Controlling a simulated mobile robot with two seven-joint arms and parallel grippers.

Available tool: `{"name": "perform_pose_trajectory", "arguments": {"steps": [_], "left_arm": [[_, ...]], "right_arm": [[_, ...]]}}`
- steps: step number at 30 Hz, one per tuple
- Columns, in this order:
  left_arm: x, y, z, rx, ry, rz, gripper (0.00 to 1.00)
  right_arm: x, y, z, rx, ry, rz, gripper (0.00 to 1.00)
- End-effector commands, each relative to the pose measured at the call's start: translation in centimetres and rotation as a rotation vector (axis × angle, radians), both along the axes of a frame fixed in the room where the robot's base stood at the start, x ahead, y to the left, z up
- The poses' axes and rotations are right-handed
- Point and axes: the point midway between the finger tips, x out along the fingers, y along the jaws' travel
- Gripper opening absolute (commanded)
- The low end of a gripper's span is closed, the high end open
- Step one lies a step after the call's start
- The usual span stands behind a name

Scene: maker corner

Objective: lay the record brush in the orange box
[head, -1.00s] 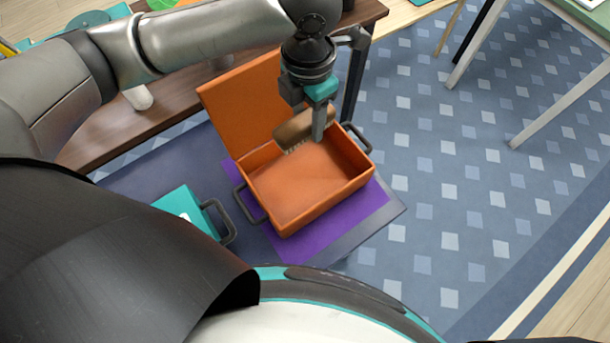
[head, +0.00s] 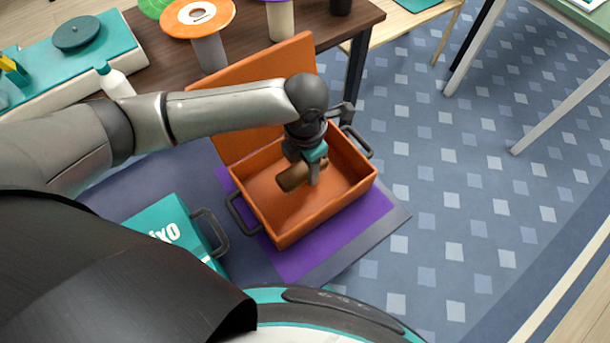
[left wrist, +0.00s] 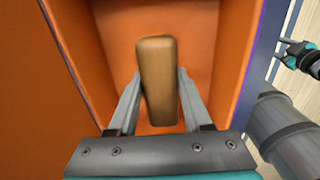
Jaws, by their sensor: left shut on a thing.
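The orange box (head: 318,221) stands open on the floor mat, its lid tipped back towards the table. My left gripper (head: 315,178) is inside the box's outline and shut on the record brush (head: 292,178), a brown wooden block. In the left wrist view the brush (left wrist: 158,75) sits between the two fingers of the left gripper (left wrist: 160,105), with the orange box floor beyond it. I cannot tell whether the brush touches that floor. My right gripper (left wrist: 281,49) shows small at the right edge of the left wrist view, outside the box, its fingers apart.
A teal case (head: 172,226) with a dark handle lies left of the box. A purple mat (head: 300,264) is under the box. A brown table (head: 245,56) behind holds an orange disc (head: 178,20) on a stand.

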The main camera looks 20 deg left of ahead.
Motion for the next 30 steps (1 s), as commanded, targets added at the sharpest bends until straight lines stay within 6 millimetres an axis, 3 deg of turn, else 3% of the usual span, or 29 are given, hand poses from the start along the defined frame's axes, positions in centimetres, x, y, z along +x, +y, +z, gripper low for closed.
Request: {"name": "perform_pose_trajectory", "arguments": {"steps": [7,19,20,27,30], "left_arm": [[-0.1,0.0,-3.8,0.002,0.002,0.000,0.00],[0.0,0.0,-4.2,0.001,0.000,0.000,0.00],[0.0,0.0,-4.2,0.001,0.001,0.000,0.52],[-0.1,0.0,-4.1,0.001,0.002,0.000,0.79],[-0.1,0.0,-4.1,0.001,0.002,0.000,0.79]], "right_arm": [[0.6,-0.8,-1.3,-0.009,-0.013,-0.001,0.50],[2.2,-1.5,-1.2,-0.017,-0.038,-0.004,0.50],[2.2,-1.5,-1.2,-0.017,-0.038,-0.004,0.50],[2.1,-1.2,-1.2,-0.014,-0.034,-0.005,0.50],[1.8,-1.1,-1.2,-0.012,-0.030,-0.005,0.50]]}}
